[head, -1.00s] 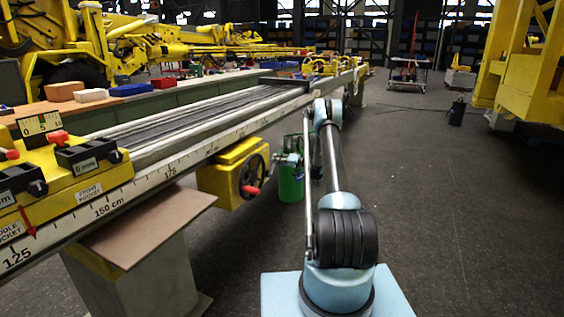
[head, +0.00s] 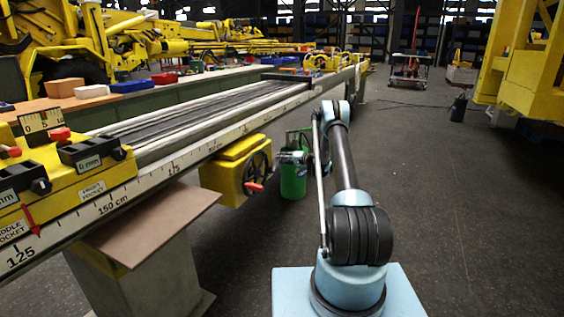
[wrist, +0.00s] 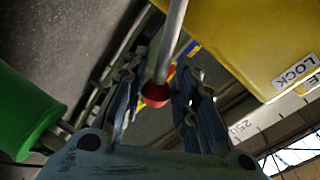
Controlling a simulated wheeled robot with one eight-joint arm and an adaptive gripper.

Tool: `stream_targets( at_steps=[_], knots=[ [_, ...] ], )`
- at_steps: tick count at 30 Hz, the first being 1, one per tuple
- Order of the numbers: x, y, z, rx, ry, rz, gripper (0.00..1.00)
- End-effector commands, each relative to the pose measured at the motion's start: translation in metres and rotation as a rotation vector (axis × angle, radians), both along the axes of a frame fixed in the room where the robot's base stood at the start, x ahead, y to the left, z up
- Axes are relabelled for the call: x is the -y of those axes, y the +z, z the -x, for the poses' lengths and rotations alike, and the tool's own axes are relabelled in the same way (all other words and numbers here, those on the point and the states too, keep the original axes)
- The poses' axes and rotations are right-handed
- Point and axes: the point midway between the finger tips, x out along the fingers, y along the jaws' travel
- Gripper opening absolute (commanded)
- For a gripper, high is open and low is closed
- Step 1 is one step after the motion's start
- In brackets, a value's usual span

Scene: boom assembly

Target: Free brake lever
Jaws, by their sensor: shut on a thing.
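The brake lever shows in the wrist view as a grey rod (wrist: 174,45) with a red end (wrist: 155,94). It comes down from the top between the two blue-grey fingers of my gripper (wrist: 160,100). The gripper is shut on the lever near its red end; the exact contact is dark and hard to see. In the head view my gripper (head: 290,157) is small, right of the yellow box (head: 236,170) with a dark handwheel (head: 257,172) and red handle. I cannot make out the lever there.
A green cylinder (head: 293,181) stands just below my gripper; a green cylinder also shows at left in the wrist view (wrist: 25,112). A yellow part with a LOCK label (wrist: 297,70) is close at upper right. The long scaled rail (head: 180,165) runs alongside.

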Motion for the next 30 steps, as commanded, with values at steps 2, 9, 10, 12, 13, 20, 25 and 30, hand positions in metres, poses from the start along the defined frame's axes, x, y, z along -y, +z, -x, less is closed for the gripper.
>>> stream_targets(
  at_steps=[2,9,10,12,13,20,25,30],
  knots=[
    [0.006,-0.001,-0.003,0.001,-0.013,0.004,0.38],
    [0.003,-0.001,-0.001,0.001,-0.007,0.003,0.47],
    [0.003,-0.001,-0.001,0.001,-0.007,0.003,0.47],
    [0.003,-0.001,-0.001,0.001,-0.006,0.002,0.47],
    [0.003,-0.001,-0.001,0.001,-0.006,0.002,0.47],
    [0.022,0.003,0.010,0.001,-0.007,0.003,0.47],
    [0.050,0.009,0.026,0.000,-0.009,0.003,0.47],
    [0.077,0.014,0.042,-0.001,-0.009,0.002,0.47]
  ],
)
